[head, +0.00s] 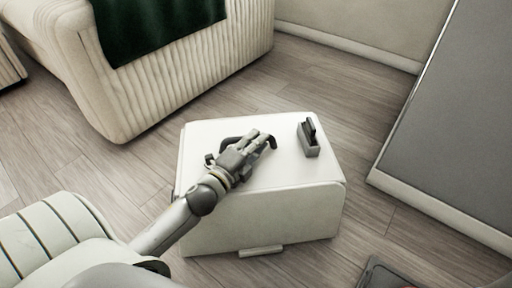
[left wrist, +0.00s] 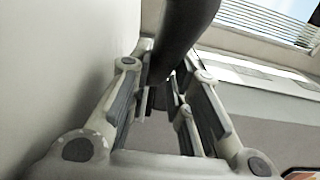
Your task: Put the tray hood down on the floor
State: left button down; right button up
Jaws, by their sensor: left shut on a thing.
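The tray hood (head: 264,208) is a white box-like cover with rounded edges, in the middle of the head view. It has a latch at its lower front edge and a dark grey clip-like part on top at the right. My left gripper (head: 244,152) is over its top, shut on the dark handle (head: 232,140). In the left wrist view the dark handle (left wrist: 184,32) runs between the fingers of my left gripper (left wrist: 168,98), beside a pale wall surface. I cannot tell whether the hood's bottom touches the floor. My right gripper is not in view.
Wooden floor (head: 100,165) surrounds the hood, with free room at its left and right. A ribbed cream sofa (head: 170,75) with a dark green cloth stands behind left. A grey panel (head: 455,110) stands at the right. A dark tray-like object (head: 385,275) shows at the bottom right.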

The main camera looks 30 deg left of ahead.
pick_arm(q)
jog(key=shift+r, duration=0.15)
jog(key=c, duration=1.3)
grip_release()
jog(key=shift+f, duration=0.25)
jog(key=shift+c, duration=0.2)
